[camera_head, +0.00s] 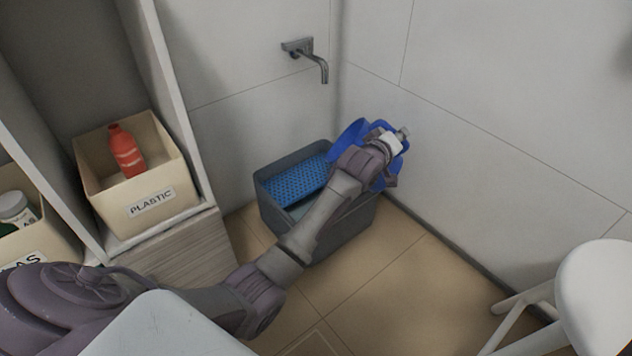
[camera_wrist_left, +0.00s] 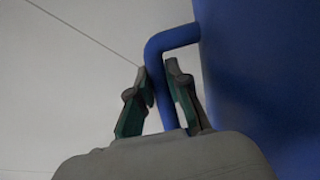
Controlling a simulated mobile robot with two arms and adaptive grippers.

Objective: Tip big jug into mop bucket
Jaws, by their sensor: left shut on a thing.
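The big blue jug (camera_head: 353,131) is held up over the right part of the grey mop bucket (camera_head: 340,239) in the head view. It looks tilted, but my gripper and wrist hide much of it. My left gripper (camera_head: 403,134) is shut on the jug's handle. In the left wrist view, its two fingers (camera_wrist_left: 160,95) close around the blue handle (camera_wrist_left: 172,41), with the jug's body (camera_wrist_left: 262,85) to the right. The bucket stands on the floor and has a blue perforated wringer (camera_head: 296,183) on its left side. I cannot tell whether anything flows from the jug. My right gripper is out of view.
A wall tap (camera_head: 314,56) is above and behind the bucket. Shelving at the left holds a PLASTIC bin (camera_head: 157,181) with a red bottle (camera_head: 126,152). A white stool (camera_head: 598,290) stands at the right. The tiled floor (camera_head: 390,285) between is clear.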

